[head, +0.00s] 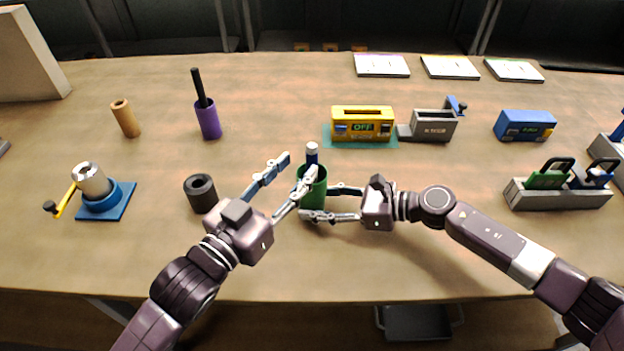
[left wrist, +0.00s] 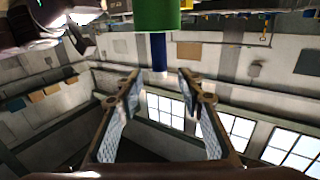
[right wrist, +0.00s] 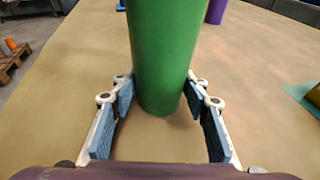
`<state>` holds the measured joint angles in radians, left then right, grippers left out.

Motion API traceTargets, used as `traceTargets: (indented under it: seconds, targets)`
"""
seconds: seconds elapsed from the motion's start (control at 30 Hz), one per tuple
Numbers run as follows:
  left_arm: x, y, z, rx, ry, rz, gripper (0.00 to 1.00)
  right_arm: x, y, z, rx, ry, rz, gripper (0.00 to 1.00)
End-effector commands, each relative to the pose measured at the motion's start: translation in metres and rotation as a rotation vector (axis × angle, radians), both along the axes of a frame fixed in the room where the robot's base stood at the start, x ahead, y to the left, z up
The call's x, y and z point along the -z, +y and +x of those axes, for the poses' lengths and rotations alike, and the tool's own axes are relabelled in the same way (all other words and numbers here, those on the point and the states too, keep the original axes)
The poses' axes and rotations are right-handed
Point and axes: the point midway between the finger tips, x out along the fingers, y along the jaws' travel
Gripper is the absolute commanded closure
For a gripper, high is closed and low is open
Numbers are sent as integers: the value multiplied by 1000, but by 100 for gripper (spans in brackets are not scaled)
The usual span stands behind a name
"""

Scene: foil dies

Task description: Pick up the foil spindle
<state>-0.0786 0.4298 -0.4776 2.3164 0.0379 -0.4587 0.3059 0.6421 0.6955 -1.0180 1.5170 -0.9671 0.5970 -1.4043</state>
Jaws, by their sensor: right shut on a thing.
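A green cylinder (head: 316,192) stands near the table's middle, with a blue rod (head: 312,156) with a white tip rising from its top. I take the rod and cylinder to be the foil spindle, but cannot be sure. My right gripper (head: 318,202) is shut on the green cylinder, which stands between its fingers in the right wrist view (right wrist: 160,95). My left gripper (head: 299,165) is open and empty beside the cylinder's top. In the left wrist view the blue rod (left wrist: 159,52) lies ahead of the gap between its fingers. The left fingers partly hide the cylinder in the head view.
A dark ring (head: 201,192) stands left of my left gripper. A yellow box (head: 362,122) marked OFF stands behind. The front table centre is clear.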

Motion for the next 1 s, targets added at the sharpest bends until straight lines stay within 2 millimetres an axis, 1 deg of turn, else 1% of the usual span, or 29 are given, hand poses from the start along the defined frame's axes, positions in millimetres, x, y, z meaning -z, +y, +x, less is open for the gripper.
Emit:
traceTargets:
  seconds: [0.03, 0.27, 0.53, 0.67, 0.87, 1.0]
  targets:
    - [0, -3, 5, 0, -1, -1, 65, 0, 0, 0, 1, 0, 0, 71]
    - [1, -10, 16, -1, 0, 0, 65, 0, 0, 1, 2, -1, 0, 71]
    - [5, -31, 48, 0, -1, -1, 65, 0, 0, 1, 1, 0, 0, 71]
    - [5, -35, 54, 0, -1, 1, 65, 0, 0, 1, 2, -1, 0, 71]
    - [6, -35, 54, 0, 0, 1, 65, 0, 0, 1, 2, 0, -1, 71]
    - [6, -35, 54, 0, 0, 1, 79, 0, 0, 0, 1, 0, 0, 71]
